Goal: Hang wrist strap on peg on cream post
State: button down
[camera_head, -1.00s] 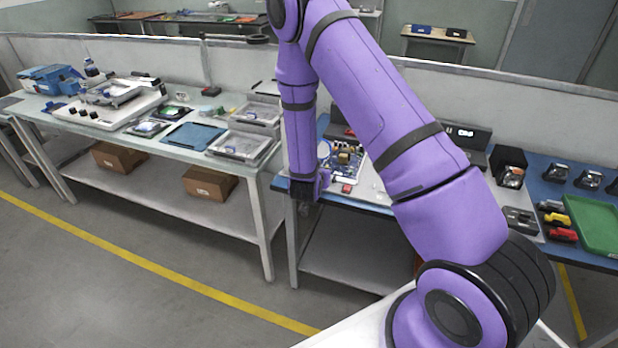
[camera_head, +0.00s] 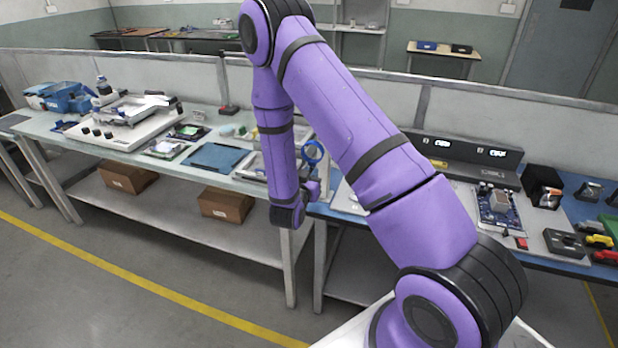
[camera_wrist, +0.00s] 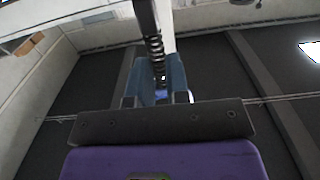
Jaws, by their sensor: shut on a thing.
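In the wrist view my gripper (camera_wrist: 161,93) is shut, with a black coiled cord (camera_wrist: 156,52) rising from between or just behind its blue-grey fingers. The cord looks like part of the wrist strap. In the head view my gripper (camera_head: 312,189) is mostly hidden behind my forearm, over the gap between the two benches. A blue loop (camera_head: 312,152), seemingly the strap's band, shows just above it. A pale upright bar (camera_wrist: 166,20) stands behind the cord in the wrist view; I cannot tell if it is the cream post. No peg can be made out.
The left bench holds a blue tray mat (camera_head: 216,157), a white instrument (camera_head: 125,125) and a blue case (camera_head: 60,97). The right bench holds a black console (camera_head: 465,153), a circuit board (camera_head: 498,207) and a dark device (camera_head: 564,243). Bench edges lie close to my gripper.

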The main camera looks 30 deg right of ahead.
aim_at(323, 160)
jog(key=f+x, duration=0.1)
jog(key=x, duration=0.7)
dwell(1.0)
jog(key=shift+s+d+f, duration=0.1)
jog(key=shift+f, duration=0.1)
dwell(0.3)
jog(key=c, duration=1)
grip_release()
